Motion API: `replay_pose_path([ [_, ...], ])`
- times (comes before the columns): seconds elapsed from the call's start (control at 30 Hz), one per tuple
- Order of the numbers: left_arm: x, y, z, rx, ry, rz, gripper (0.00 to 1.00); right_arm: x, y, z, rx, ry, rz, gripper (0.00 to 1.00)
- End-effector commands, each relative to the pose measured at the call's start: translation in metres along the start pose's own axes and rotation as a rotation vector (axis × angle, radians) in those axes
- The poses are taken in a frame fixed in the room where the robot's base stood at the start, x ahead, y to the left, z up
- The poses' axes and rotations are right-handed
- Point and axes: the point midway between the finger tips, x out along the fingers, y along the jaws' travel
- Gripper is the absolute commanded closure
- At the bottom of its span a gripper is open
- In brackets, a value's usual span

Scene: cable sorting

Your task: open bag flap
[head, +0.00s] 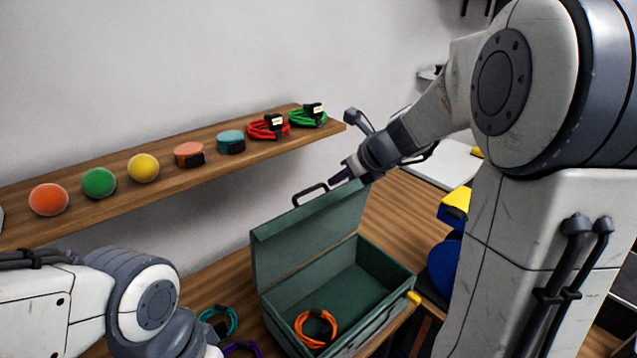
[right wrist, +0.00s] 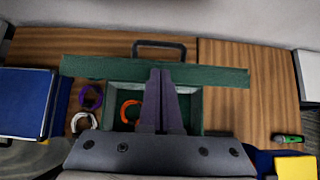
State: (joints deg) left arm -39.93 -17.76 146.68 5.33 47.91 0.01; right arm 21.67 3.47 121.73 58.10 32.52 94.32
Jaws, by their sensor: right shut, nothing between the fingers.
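The green bag (head: 395,262) is a box-like case on the wooden table. Its flap (head: 305,237) stands raised at the back, and the inside is exposed. A dark handle (head: 310,193) sits on the flap's top edge. My right gripper (head: 338,178) is at the flap's top edge, beside the handle. In the right wrist view, its fingers (right wrist: 160,73) are together and hold nothing, over the flap (right wrist: 215,75) with the handle (right wrist: 158,46) beyond. Whether they touch the flap is unclear. An orange cable (head: 316,328) lies inside the bag. My left gripper is outside the views.
A wall shelf (head: 215,178) behind the bag carries colored balls, round discs and bundled red and green cables. Teal (head: 218,320) and purple (head: 243,349) cables lie left of the bag. A green-handled tool (right wrist: 288,139) lies on otherwise clear table at right in the wrist view.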

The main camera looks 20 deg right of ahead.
Motion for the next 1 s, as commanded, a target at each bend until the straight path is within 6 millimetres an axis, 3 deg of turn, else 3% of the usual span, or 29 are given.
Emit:
replay_pose_path([
  [0.5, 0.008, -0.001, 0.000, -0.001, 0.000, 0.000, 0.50, 0.083, 0.001, -0.001, 0.003, 0.002, 0.002, 1.00],
  [0.7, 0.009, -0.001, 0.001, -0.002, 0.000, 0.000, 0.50, 0.096, 0.000, -0.001, 0.003, 0.001, 0.001, 1.00],
  [1.0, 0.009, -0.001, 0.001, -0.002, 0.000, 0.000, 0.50, 0.097, 0.000, 0.000, 0.002, 0.000, 0.000, 1.00],
])
